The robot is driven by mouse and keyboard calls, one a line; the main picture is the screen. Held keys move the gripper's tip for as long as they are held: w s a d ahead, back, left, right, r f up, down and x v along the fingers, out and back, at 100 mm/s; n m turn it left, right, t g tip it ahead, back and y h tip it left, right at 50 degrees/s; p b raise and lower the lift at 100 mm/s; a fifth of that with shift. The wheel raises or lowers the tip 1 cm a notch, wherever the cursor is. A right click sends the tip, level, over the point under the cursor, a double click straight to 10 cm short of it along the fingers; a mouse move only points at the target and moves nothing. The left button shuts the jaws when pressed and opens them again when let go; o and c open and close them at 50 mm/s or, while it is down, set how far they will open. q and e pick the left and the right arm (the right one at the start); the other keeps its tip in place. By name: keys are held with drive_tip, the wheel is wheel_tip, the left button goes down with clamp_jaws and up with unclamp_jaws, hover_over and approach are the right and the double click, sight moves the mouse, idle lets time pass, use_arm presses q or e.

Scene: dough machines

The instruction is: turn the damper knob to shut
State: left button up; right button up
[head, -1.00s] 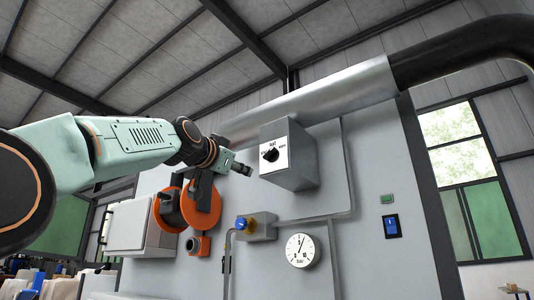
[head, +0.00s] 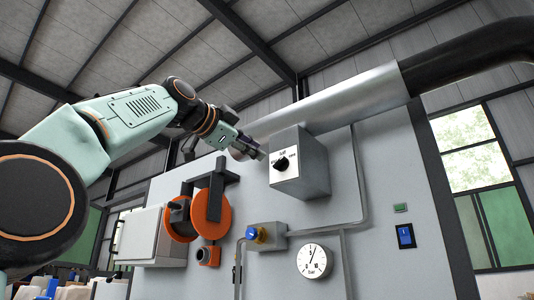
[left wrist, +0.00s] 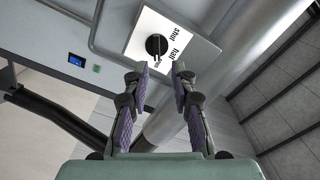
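The damper knob (head: 282,163) is black and sits on a white dial plate on the front of a grey box (head: 309,170) on the wall. In the left wrist view the knob (left wrist: 156,45) shows beyond the fingertips, with the words "shut" and "half" on the plate to its right. I cannot tell which mark it points to. My left gripper (head: 259,154) is just left of the knob and slightly above it in the head view. In the left wrist view its fingers (left wrist: 160,68) are apart with nothing between them, and appear short of the knob. My right gripper is out of view.
A silver duct (head: 340,100) runs above the box. Below are a blue knob (head: 254,235) on a pipe box and a round gauge (head: 314,261). Orange discs (head: 211,213) and a white cabinet (head: 143,236) stand to the left. A blue switch (head: 405,236) is at right.

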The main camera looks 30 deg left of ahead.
sight(278, 162)
use_arm(q)
drive_tip(key=w+p, duration=0.1)
drive_tip(key=w, duration=0.1)
drive_tip(key=w+d+p, duration=0.1)
drive_tip(key=w, duration=0.1)
drive_tip(key=shift+w+d+f, duration=0.1)
drive_tip(key=shift+w, duration=0.3)
drive_tip(key=shift+w+p, duration=0.2)
drive_tip(key=shift+p, duration=0.2)
drive_tip(key=w+p, duration=0.2)
drive_tip(key=shift+p, duration=0.3)
drive_tip(key=shift+w+f, duration=0.15)
drive_tip(key=shift+w, duration=0.4)
drive_tip(key=shift+s, duration=0.2)
drive_tip(key=shift+s+a, duration=0.2)
drive_tip(key=shift+s, duration=0.05)
drive_tip(key=shift+w+d, duration=0.15)
drive_tip(key=shift+w, duration=0.25)
clamp_jaws()
